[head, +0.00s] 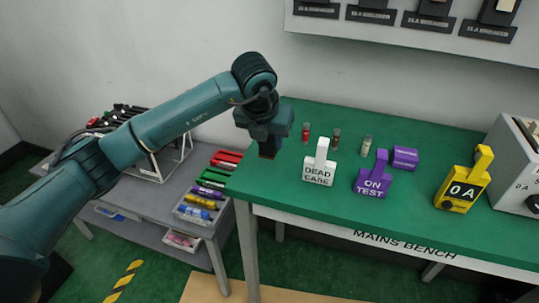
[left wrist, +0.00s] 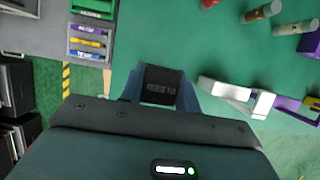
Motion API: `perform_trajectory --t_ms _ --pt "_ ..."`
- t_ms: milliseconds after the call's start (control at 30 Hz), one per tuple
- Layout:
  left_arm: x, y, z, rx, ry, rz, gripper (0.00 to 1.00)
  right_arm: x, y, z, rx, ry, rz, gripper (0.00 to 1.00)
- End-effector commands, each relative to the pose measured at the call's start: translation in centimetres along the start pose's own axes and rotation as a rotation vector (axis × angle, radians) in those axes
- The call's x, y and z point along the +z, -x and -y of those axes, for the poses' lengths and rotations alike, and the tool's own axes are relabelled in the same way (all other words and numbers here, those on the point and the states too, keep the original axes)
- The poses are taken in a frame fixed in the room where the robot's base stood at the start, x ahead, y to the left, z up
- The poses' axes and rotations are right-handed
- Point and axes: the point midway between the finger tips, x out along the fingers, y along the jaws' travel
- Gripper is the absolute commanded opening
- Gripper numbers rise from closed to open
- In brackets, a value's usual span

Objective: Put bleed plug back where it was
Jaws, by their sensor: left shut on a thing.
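In the head view only a small brownish part of the bleed plug (head: 267,152) shows below the fingers. The lettering is too small to read surely. Whether the block touches the bench is unclear. My right gripper is not in view.
A grey side table (head: 150,212) holds coloured items in trays. Black fixtures line the wall panel.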

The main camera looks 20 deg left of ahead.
Motion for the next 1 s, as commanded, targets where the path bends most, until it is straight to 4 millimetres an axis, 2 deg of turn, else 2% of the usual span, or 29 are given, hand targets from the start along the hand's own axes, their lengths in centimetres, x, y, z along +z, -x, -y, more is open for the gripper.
perform_trajectory --t_ms 233,400,767,800,1000 --pt "-0.9 -2.0 0.0 0.000 -0.001 -0.001 0.05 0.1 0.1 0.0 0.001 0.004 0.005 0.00" --pt "-1.8 -4.2 0.0 0.000 -0.002 -0.002 0.05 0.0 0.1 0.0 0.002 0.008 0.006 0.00" --pt "-2.0 -4.9 0.0 -0.001 -0.003 0.002 0.05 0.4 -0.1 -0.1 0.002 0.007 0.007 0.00" --pt "-2.0 -4.8 0.0 -0.001 -0.003 0.001 0.35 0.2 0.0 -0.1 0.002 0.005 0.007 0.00" --pt "-2.0 -4.8 0.0 -0.001 -0.003 0.001 0.52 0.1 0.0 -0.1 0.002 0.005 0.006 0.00"
